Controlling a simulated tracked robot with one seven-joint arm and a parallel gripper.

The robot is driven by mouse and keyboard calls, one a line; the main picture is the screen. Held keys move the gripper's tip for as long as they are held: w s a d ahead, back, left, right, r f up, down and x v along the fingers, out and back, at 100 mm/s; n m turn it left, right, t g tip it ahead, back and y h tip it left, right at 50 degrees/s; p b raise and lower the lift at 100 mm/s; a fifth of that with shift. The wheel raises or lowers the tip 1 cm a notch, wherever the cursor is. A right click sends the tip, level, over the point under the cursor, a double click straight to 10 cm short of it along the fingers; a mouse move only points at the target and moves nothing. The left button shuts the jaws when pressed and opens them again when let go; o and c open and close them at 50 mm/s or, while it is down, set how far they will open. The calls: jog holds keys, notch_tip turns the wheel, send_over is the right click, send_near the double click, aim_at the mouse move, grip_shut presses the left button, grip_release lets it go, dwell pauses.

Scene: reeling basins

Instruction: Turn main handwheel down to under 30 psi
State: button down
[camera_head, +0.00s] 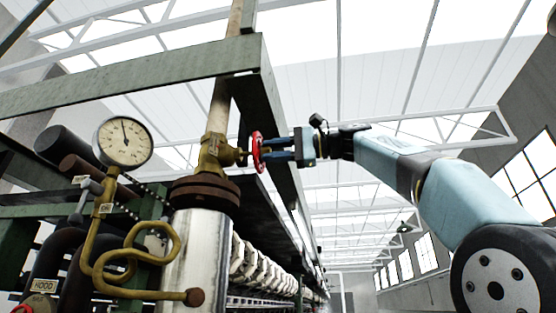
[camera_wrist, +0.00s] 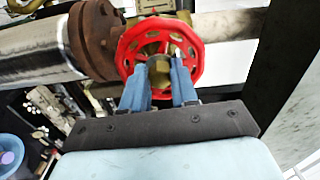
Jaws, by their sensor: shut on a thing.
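The red main handwheel (camera_head: 257,152) sits on a brass valve (camera_head: 214,154) on the upright pipe, and it shows face-on in the wrist view (camera_wrist: 128,48). My gripper (camera_head: 270,150) reaches it from the right. In the wrist view its two blue fingers (camera_wrist: 160,72) are at the wheel's middle, shut on the wheel around its hub; the exact contact is hard to see. A round white pressure gauge (camera_head: 124,142) stands left of the valve on a coiled brass tube. Its needle points nearly straight up, a little left; the numbers are too small to read.
A green steel beam (camera_head: 130,78) crosses above the valve, and a green post runs down close behind the handwheel. A rusty flange (camera_head: 204,192) and a shiny pipe (camera_head: 196,250) are below the valve. Open air lies right of the post, under my arm.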

jog(key=m, duration=1.1)
jog(key=shift+w, duration=0.1)
jog(key=c, duration=1.1)
grip_release()
jog(key=shift+o, duration=0.5)
jog(key=s+d, duration=0.1)
jog(key=d, duration=0.6)
jog(key=shift+w+f, duration=0.1)
